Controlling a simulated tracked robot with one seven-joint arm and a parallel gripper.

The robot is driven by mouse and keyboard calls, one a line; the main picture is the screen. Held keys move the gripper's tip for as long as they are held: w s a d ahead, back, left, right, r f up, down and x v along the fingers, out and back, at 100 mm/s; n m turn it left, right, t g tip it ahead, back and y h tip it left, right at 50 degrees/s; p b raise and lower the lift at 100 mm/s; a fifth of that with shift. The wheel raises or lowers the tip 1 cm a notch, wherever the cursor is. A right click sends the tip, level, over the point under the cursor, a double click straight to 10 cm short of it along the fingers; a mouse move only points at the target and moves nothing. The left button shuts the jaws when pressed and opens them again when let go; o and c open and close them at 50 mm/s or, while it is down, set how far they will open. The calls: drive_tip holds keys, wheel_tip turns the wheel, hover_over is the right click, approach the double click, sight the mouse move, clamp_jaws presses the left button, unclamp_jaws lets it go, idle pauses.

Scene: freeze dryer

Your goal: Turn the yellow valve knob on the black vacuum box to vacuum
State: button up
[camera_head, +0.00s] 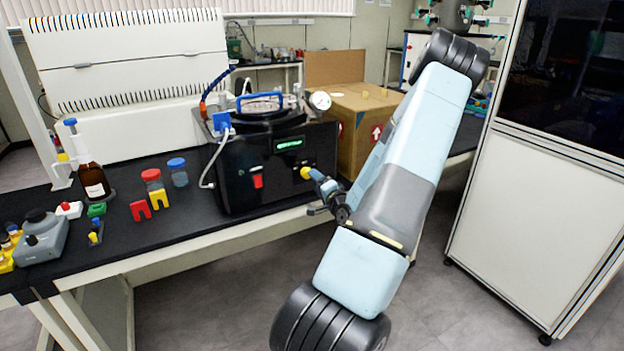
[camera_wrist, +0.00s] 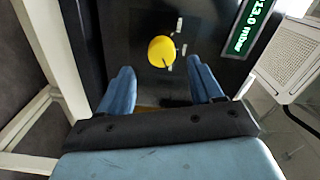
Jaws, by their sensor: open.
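The black vacuum box (camera_head: 270,168) stands on the dark bench top, its front panel facing my arm. The yellow valve knob (camera_head: 306,172) sits low on the right part of that panel. My gripper (camera_head: 318,178) is right in front of the knob. In the wrist view the round yellow knob (camera_wrist: 161,52) lies just beyond the open blue fingers (camera_wrist: 160,78), roughly midway between them and a little left of a finger's tip on the right. The fingers are apart and hold nothing. I cannot tell whether either finger touches the panel. White marks show on the panel beside the knob.
A lit green display (camera_wrist: 250,27) is on the panel, and a red switch (camera_head: 258,181) sits left of the knob. A cardboard box (camera_head: 362,125) stands behind. Bottles and jars (camera_head: 153,180) are at the left. A white cabinet (camera_head: 540,210) stands at the right.

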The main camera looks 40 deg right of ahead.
drive_tip(key=v, duration=0.8)
drive_tip(key=shift+s, duration=0.2)
drive_tip(key=shift+w, duration=0.1)
drive_tip(key=w+a+r+n+g+y, duration=0.2)
drive_tip(key=w+a+r+n+g, duration=0.25)
drive_tip(key=w+a+n, duration=0.2)
drive_tip(key=a+r+n+g+h, duration=0.1)
drive_tip(key=a+r+n+g, duration=0.35)
drive_tip(key=a+r, duration=0.45)
drive_tip(key=s+a+r+n+g+y, duration=0.1)
drive_tip(key=s+a+r+n, duration=0.2)
drive_tip(key=s+a+r, duration=0.3)
drive_tip(key=s+a+r+n+g+y, duration=0.1)
drive_tip(key=s+a+r+n+y, duration=0.1)
drive_tip(key=s+a+r, duration=0.5)
drive_tip(key=shift+s+a+r+n+g, duration=0.4)
drive_tip(key=shift+s+a+n, duration=0.2)
drive_tip(key=shift+s+a, duration=3.1)
drive_tip(key=shift+w+a, duration=0.4)
drive_tip(key=shift+w, duration=0.05)
